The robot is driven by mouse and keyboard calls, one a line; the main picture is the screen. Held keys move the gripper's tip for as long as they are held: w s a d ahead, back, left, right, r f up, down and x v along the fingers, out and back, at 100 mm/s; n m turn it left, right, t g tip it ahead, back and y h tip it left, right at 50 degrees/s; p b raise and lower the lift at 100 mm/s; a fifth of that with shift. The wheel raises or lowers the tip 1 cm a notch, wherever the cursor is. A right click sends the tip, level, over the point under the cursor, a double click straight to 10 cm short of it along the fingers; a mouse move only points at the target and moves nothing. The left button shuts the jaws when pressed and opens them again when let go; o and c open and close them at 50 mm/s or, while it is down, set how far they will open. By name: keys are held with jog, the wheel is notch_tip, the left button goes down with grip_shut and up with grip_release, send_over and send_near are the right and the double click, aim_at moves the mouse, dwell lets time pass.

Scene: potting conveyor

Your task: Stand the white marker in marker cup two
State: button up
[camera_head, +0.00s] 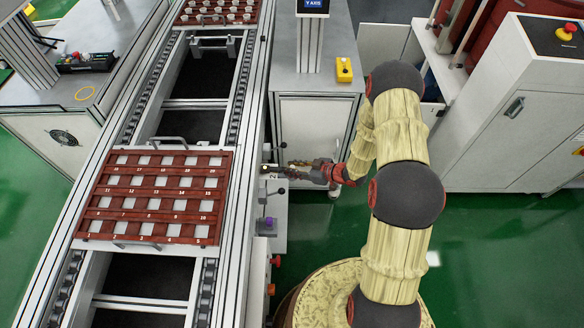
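My gripper (292,168) reaches left from the arm to the side ledge of the conveyor. Its fingertips are by a small dark fitting and a plate marked "2" (272,178). The fingers are small and blurred here, so I cannot tell whether they are open or shut, or whether they hold anything. I cannot make out the white marker. Marker cup two is not clearly visible; the "2" plate is at the fingertips, and the gripper may cover what stands there.
A red tray (124,202) with numbered pale squares lies on the conveyor left of my gripper. A purple piece (268,222) sits on the ledge nearer me. A yellow button box (344,69) stands on the grey cabinet behind. Green floor is open at right.

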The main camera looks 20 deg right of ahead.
jog(key=shift+o, duration=1.4)
jog(key=shift+r, duration=0.1)
jog(key=shift+d, duration=0.1)
jog(key=p+v, duration=0.3)
jog(key=v, duration=0.8)
jog(key=w+d+r+m+h, duration=0.1)
jog(key=w+d+r+h, duration=0.25)
jog(key=r, duration=0.35)
jog(key=w+d+r+h, duration=0.3)
jog(key=w+d+r, duration=0.1)
jog(key=r, duration=0.2)
notch_tip(320, 180, up, 16)
jog(key=s+d+m+h, duration=0.2)
jog(key=s+m+h, duration=0.1)
jog(key=h, duration=0.1)
jog(key=s+a+r+m+g, duration=0.1)
jog(key=s+a+r+m, duration=0.15)
jog(key=s+r, duration=0.3)
jog(key=s+a+r+m, duration=0.1)
jog(key=s+a+r, duration=0.3)
jog(key=s+r, duration=0.15)
jog(key=s+a+r+g+y, duration=0.1)
jog(key=s+a, duration=0.4)
jog(key=s, duration=0.3)
jog(key=s+a+r+m+g+y, duration=0.1)
jog(key=s+a, duration=0.4)
jog(key=s, duration=0.3)
jog(key=shift+s, duration=0.35)
